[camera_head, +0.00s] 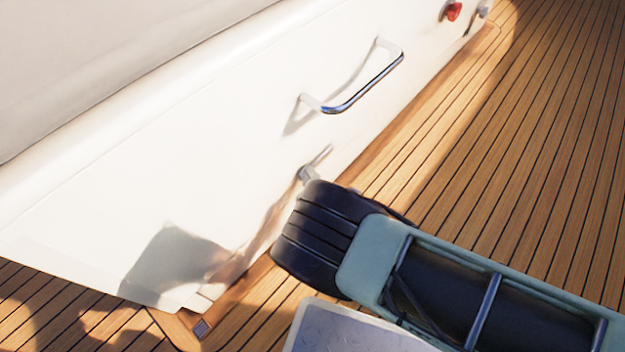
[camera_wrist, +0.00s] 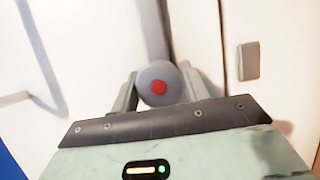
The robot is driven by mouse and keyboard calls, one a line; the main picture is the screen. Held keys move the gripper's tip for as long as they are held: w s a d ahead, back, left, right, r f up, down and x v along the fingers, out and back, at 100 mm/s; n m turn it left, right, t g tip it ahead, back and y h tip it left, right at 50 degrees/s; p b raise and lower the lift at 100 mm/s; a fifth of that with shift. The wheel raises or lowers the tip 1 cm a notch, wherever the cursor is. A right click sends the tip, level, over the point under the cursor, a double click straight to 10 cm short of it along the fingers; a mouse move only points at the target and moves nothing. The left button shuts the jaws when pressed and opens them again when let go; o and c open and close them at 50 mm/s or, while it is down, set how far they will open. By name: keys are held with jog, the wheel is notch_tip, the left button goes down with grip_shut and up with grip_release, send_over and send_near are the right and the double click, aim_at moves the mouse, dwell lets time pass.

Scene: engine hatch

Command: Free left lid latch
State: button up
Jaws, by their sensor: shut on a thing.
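The left lid latch (camera_wrist: 158,72) shows in the wrist view as a round grey knob with a red centre, on the white hatch face. My gripper (camera_wrist: 158,90) has one grey finger on each side of the knob and is shut on it. In the head view my dark wrist reaches the lower part of the white hatch lid (camera_head: 215,150). A small grey piece shows at its tip; I cannot tell there whether it is finger or latch. The rest of the latch is hidden behind my gripper in that view.
A chrome handle (camera_head: 362,84) stands out from the hatch face above my gripper. A red knob (camera_head: 453,11) is farther along at the top right. A small grey plate (camera_wrist: 249,61) is right of the latch. Wooden deck (camera_head: 520,150) lies clear on the right.

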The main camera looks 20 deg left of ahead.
jog(key=o, duration=1)
jog(key=shift+d, duration=0.1)
jog(key=p+v, duration=0.6)
jog(key=v, duration=1.1)
jog(key=shift+s+d, duration=0.1)
jog(key=shift+s, duration=0.05)
